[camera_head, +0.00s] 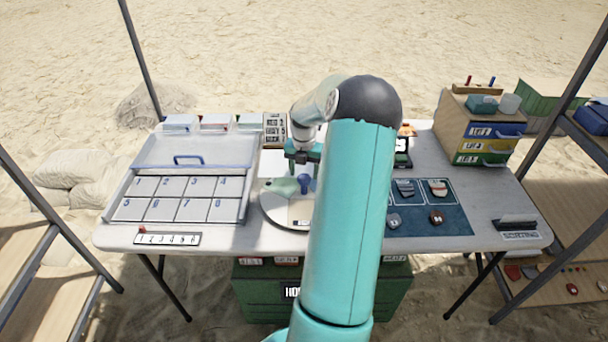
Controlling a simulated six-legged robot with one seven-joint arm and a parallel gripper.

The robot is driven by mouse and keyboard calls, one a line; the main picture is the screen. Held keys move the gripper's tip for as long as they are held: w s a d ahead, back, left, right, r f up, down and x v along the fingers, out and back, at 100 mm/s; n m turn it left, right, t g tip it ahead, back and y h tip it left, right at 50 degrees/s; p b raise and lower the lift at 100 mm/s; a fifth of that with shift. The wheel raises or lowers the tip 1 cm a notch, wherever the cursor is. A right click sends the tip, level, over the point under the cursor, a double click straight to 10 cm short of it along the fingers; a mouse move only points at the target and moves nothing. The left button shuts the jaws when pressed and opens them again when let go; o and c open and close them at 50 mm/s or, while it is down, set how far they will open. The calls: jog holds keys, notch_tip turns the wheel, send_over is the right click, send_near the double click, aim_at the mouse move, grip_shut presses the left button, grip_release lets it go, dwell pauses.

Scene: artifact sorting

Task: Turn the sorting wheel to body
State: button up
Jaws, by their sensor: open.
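The sorting wheel (272,210) is a round pale disc with a green patch, lying on the middle of the white table. A blue knob (305,182) stands up from it. My gripper (303,172) is teal and points down over the wheel, around or just above the knob; I cannot tell if it touches. My arm hides the wheel's right part. The wheel's labels are too small or hidden to read.
A numbered tray (180,209) with a lid stands left. A dark blue mat (430,222) with several fragments lies right. A drawer cabinet (480,130) stands at the back right. A green chest (250,285) is below the table.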

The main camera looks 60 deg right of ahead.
notch_tip(320, 180, up, 12)
dwell(0.3)
jog(key=shift+f, duration=0.1)
dwell(0.3)
